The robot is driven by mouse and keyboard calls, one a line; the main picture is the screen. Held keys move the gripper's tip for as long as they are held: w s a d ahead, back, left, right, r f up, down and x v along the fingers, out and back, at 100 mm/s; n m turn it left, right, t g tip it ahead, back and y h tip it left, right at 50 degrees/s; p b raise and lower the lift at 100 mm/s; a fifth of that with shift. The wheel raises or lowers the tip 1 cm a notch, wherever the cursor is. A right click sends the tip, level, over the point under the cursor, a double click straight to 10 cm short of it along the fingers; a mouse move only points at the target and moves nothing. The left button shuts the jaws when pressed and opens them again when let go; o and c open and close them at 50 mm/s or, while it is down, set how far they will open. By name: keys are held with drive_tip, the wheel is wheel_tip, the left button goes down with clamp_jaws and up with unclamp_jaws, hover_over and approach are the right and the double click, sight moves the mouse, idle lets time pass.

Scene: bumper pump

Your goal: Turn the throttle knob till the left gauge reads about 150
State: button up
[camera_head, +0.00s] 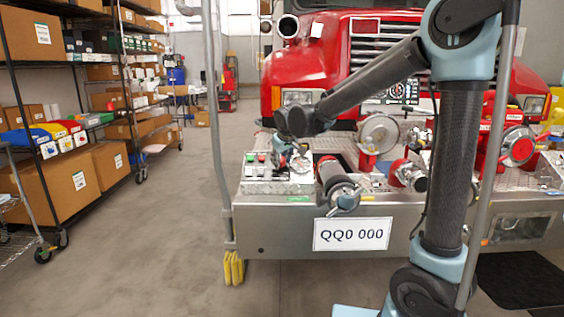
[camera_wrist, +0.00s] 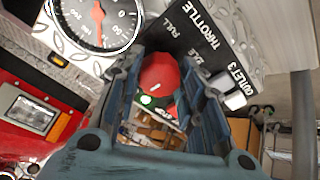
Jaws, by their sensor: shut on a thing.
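The red throttle knob (camera_wrist: 160,75) sits between the two fingers of my gripper (camera_wrist: 163,88) in the wrist view. The fingers are shut on it from both sides. A black label plate (camera_wrist: 208,45) beside it carries the upside-down word THROTTLE. In the head view my gripper (camera_head: 297,158) is down at the control panel (camera_head: 262,188), and the knob is hidden there.
A capped pipe (camera_head: 340,188) is close to my gripper. The red truck (camera_head: 375,35) is behind. Shelves with boxes (camera_head: 55,185) stand left, with clear floor between.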

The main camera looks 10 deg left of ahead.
drive_tip(key=shift+w, duration=0.1)
drive_tip(key=o, duration=1.1)
drive_tip(key=v, duration=1.2)
